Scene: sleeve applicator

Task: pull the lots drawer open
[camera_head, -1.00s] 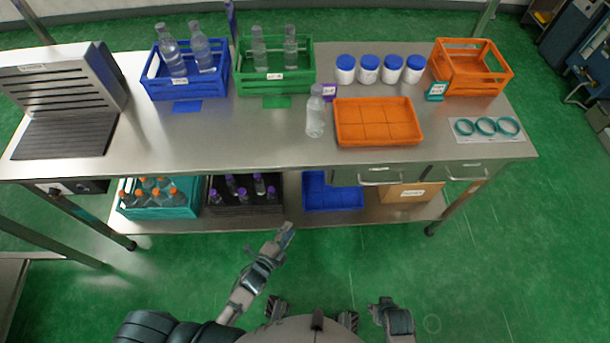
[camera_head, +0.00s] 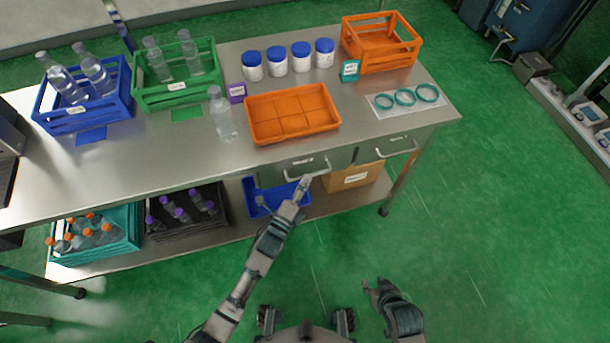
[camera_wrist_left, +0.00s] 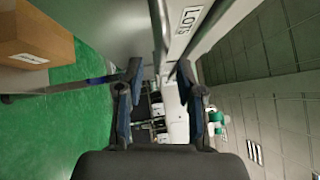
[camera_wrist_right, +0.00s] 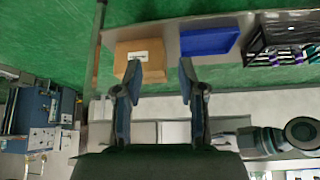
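The lots drawer (camera_head: 276,174) is the left of two grey drawers under the bench top and looks shut. Its front, with a LOTS label (camera_wrist_left: 186,25), fills the upper middle of the left wrist view. Its bar handle (camera_head: 321,170) shows in the head view. My left gripper (camera_head: 304,183) is at this handle, its fingers apart in the left wrist view (camera_wrist_left: 162,85), with the handle bar (camera_wrist_left: 158,35) between or just ahead of them; contact is unclear. My right gripper (camera_head: 374,289) is open and empty, low in front of the bench.
A second drawer handle (camera_head: 398,149) is to the right. Below are a cardboard box (camera_head: 352,178) and a blue bin (camera_head: 262,205). An orange tray (camera_head: 292,113) and a bottle (camera_head: 223,116) stand above on the bench top. The floor in front is clear.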

